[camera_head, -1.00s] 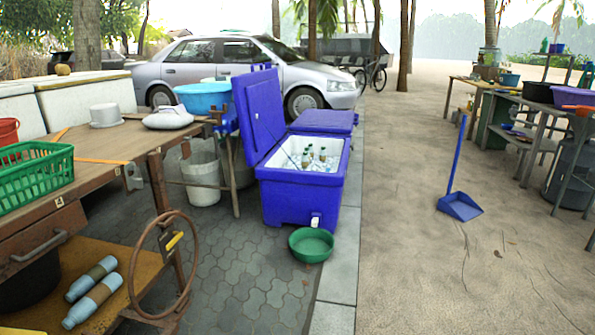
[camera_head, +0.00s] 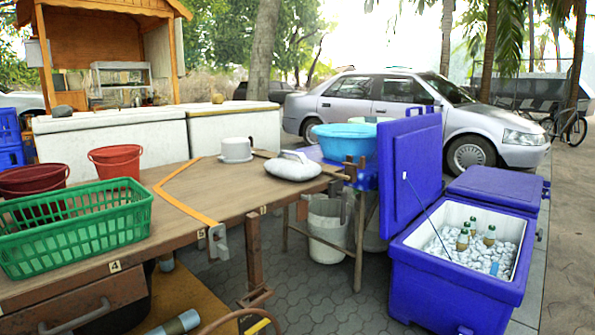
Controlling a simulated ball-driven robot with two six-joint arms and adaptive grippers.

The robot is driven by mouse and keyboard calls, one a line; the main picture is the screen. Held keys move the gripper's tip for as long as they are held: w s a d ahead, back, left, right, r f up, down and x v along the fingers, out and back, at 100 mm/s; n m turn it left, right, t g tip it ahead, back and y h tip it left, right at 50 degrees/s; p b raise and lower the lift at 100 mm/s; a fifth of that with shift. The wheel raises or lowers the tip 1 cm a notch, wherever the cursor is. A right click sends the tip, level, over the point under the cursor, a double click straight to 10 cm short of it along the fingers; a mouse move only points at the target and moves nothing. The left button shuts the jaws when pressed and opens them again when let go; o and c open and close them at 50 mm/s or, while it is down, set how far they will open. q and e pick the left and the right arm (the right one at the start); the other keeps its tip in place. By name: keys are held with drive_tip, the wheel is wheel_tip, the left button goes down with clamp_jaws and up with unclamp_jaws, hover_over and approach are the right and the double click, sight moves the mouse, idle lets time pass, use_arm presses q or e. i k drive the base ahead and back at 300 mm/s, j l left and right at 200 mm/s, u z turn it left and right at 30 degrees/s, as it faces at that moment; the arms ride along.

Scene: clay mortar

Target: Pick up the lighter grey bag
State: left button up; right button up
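A light grey, rounded bag (camera_head: 292,168) with a strap-like loop on top lies on the wooden table (camera_head: 205,200), near its far right end. It is the only grey bag I can make out, so I cannot compare shades. It lies to the right of a white pot (camera_head: 236,150), close to the table's edge. Neither of my grippers is in view.
A green basket (camera_head: 75,228) and red buckets (camera_head: 116,162) stand on the table's left. An orange angled strip (camera_head: 185,203) lies mid-table. A blue basin (camera_head: 345,141) is behind the bag. An open blue cooler (camera_head: 440,288) with bottles stands right of the table.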

sight(295, 169)
drive_tip(key=i+l+u, duration=0.1)
drive_tip(key=u, duration=0.4)
drive_tip(key=i+l+u, duration=0.45)
drive_tip(key=l+u, duration=0.15)
drive_tip(key=i+l+u, duration=0.15)
drive_tip(key=l+u, duration=0.2)
